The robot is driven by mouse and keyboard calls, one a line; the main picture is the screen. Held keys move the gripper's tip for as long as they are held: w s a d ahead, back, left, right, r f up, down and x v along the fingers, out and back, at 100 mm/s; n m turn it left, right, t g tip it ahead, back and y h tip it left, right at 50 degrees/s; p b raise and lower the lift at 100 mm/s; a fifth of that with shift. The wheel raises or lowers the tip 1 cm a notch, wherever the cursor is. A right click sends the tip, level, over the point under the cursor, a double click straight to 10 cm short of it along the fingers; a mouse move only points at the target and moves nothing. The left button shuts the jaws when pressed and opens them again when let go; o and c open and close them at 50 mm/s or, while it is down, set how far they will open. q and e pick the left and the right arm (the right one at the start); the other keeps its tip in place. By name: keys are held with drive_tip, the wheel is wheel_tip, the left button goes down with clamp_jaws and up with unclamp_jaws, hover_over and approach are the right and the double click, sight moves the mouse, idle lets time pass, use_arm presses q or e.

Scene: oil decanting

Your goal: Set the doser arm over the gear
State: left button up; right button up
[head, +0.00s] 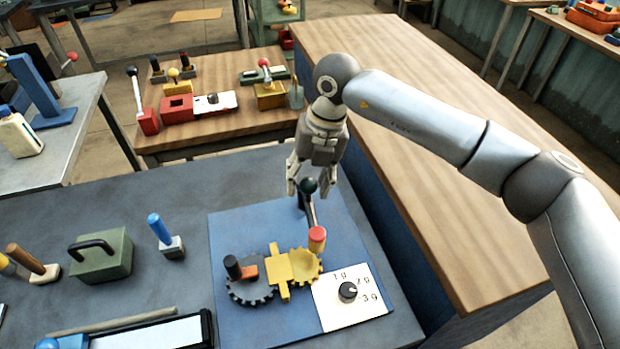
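The doser arm (312,213) stands at the back of a blue board (235,225). It has a dark ball knob (308,186) at its rear and a red-capped, yellowish end (317,236) toward the front. That end is over the right edge of the yellow gear (301,262). A dark gear (250,290) lies to the left, with a yellow block (280,270) between the gears. My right gripper (309,187) points down with fingers spread on either side of the knob. Contact with it cannot be told. My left gripper is not in view.
A white card with a dial (347,291) marked in grams lies right of the gears. A green block with a handle (100,255) and a blue-handled tool (165,237) stand left. A wooden table (430,150) runs along the right.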

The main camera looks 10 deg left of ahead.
wheel_tip(320, 180, up, 12)
drive_tip(key=d, duration=0.2)
drive_tip(key=shift+w+d+f, duration=0.15)
drive_tip(key=shift+w, duration=0.05)
idle(0.3)
idle(0.4)
